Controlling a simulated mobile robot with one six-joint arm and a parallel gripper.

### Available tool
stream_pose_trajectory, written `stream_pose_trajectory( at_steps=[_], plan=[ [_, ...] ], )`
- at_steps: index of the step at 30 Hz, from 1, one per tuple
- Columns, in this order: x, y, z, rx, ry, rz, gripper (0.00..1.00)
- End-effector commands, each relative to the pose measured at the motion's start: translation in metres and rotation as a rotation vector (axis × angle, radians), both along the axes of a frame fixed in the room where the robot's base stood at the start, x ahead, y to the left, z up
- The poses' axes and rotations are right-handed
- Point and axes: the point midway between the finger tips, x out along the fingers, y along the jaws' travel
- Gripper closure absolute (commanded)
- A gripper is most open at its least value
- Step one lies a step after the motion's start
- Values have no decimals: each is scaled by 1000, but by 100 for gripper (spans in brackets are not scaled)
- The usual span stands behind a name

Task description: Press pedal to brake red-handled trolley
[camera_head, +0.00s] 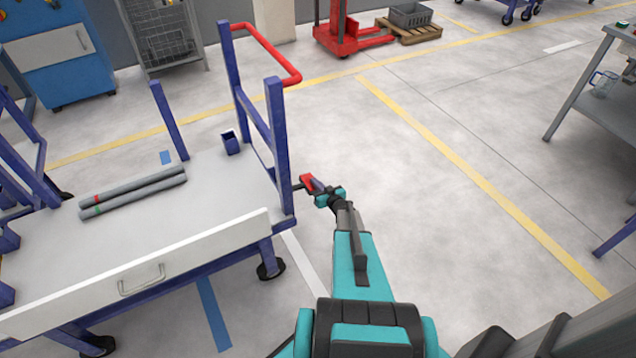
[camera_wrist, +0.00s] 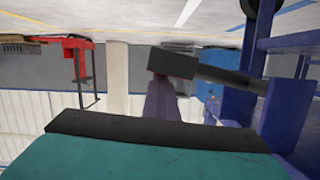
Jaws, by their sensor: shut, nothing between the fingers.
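The red-handled trolley (camera_head: 266,50) stands at the left in the head view, with its red handle at the back right. A red-topped pedal (camera_head: 307,181) juts from its right side on a short dark bar. In the wrist view, the pedal (camera_wrist: 173,63) shows as a dark block on a bar from the blue frame. My gripper (camera_head: 318,184) is shut and empty, right beside the pedal. Its purple fingers (camera_wrist: 170,100) reach the block in the wrist view. I cannot tell whether they touch it.
Two grey pipes (camera_head: 132,192) lie on the trolley's deck. A grey table (camera_head: 590,105) stands at the far right. A red pallet lifter (camera_head: 345,35) is at the back, also seen in the wrist view (camera_wrist: 79,58). The floor right of my arm is clear.

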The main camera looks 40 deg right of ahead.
Motion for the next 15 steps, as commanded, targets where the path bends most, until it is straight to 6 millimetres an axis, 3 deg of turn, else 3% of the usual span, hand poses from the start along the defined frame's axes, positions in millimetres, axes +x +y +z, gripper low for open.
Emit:
stream_pose_trajectory(
  at_steps=[1, 7, 15],
  plan=[
    [-1, 4, -8, 1, 14, 3, 100],
    [-1, 5, -8, 0, 16, 4, 100],
    [-1, 4, 10, -1, 12, 7, 100]
  ],
)
